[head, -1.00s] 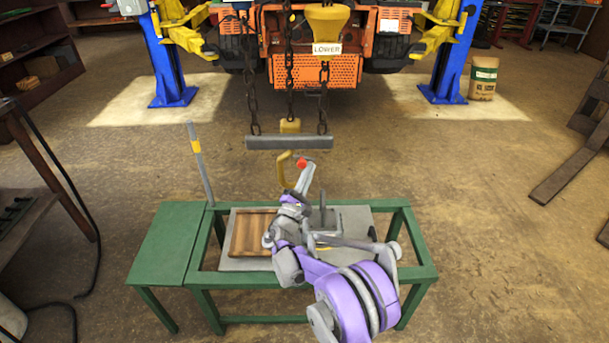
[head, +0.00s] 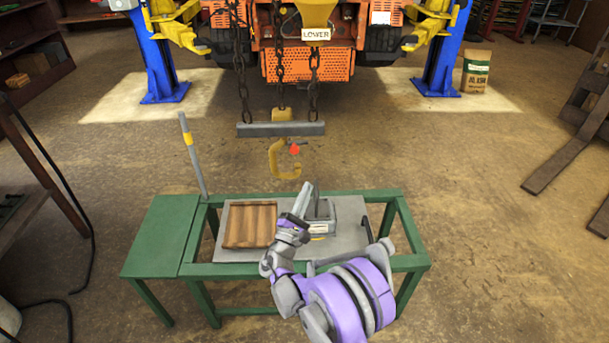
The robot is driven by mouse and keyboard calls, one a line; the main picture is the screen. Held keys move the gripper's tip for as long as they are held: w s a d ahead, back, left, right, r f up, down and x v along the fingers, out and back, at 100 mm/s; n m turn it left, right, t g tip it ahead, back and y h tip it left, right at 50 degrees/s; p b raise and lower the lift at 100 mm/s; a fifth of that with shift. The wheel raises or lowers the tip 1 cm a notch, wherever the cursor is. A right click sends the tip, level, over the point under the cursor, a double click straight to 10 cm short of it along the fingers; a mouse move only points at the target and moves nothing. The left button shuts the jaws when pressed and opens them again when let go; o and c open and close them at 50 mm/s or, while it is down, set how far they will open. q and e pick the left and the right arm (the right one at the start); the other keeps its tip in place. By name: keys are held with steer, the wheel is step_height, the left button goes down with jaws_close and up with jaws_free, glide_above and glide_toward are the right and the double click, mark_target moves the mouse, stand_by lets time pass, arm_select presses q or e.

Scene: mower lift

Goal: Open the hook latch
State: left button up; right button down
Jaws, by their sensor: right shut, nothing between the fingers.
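A yellow hook (head: 275,162) hangs just below the grey lifting bar (head: 280,129). A small red part (head: 294,149), which looks like its latch, shows at the hook's upper right. The picture is too small to tell whether the latch is open or closed. My right gripper (head: 308,187) is below and a little right of the hook, apart from it, above the bench. It is shut and empty. My left gripper is out of view.
Chains (head: 243,80) hang in front of the orange mower (head: 280,65).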

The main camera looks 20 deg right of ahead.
steer(key=s, duration=0.1)
steer(key=s+f, duration=0.2)
steer(key=shift+a, duration=0.35)
